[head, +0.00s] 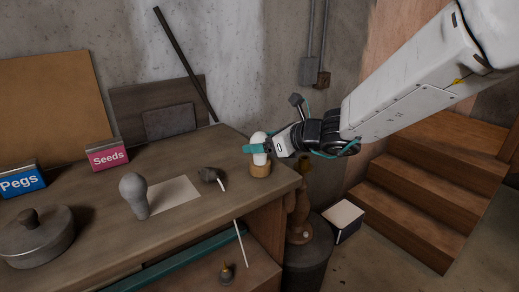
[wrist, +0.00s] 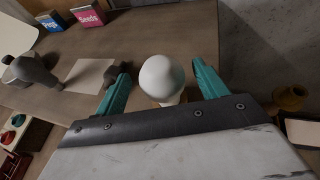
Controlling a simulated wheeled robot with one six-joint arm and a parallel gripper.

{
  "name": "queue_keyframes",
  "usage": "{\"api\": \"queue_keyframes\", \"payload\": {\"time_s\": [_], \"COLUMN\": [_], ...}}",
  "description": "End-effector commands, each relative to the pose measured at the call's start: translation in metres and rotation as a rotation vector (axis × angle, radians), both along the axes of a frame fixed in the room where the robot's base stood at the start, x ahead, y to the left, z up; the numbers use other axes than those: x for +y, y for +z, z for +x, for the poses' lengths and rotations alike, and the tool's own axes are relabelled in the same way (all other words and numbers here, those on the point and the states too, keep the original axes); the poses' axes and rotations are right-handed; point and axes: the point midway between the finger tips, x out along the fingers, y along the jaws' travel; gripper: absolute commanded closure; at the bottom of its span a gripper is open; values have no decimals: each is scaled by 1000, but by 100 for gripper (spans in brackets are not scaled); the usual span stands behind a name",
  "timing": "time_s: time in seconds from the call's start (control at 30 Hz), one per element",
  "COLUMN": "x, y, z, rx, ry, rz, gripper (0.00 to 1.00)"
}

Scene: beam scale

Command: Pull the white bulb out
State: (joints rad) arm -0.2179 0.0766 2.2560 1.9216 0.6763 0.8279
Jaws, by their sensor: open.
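The white bulb (head: 259,138) stands upright in a small round wooden holder (head: 260,170) near the right end of the workbench. In the head view my gripper (head: 255,149) reaches in from the right at the bulb's height, and a teal finger crosses in front of the bulb. In the wrist view the white bulb (wrist: 161,78) sits between the two teal fingers of my open gripper (wrist: 160,88), with a gap on each side. The holder is mostly hidden there by the bulb and the gripper body.
A lidded pot (head: 36,240), a Pegs box (head: 22,180) and a Seeds box (head: 107,155) are farther left. The bench's right edge is close by.

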Motion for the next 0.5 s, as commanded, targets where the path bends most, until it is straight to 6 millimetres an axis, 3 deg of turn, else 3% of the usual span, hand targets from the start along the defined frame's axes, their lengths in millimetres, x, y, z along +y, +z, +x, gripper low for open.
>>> {"api": "queue_keyframes", "payload": {"time_s": [0.2,0.5], "x": [20,23], "y": [-13,-14], "z": [18,21], "rx": [0,-1], "ry": [2,2], "rz": [-1,-1], "gripper": [28,31]}}
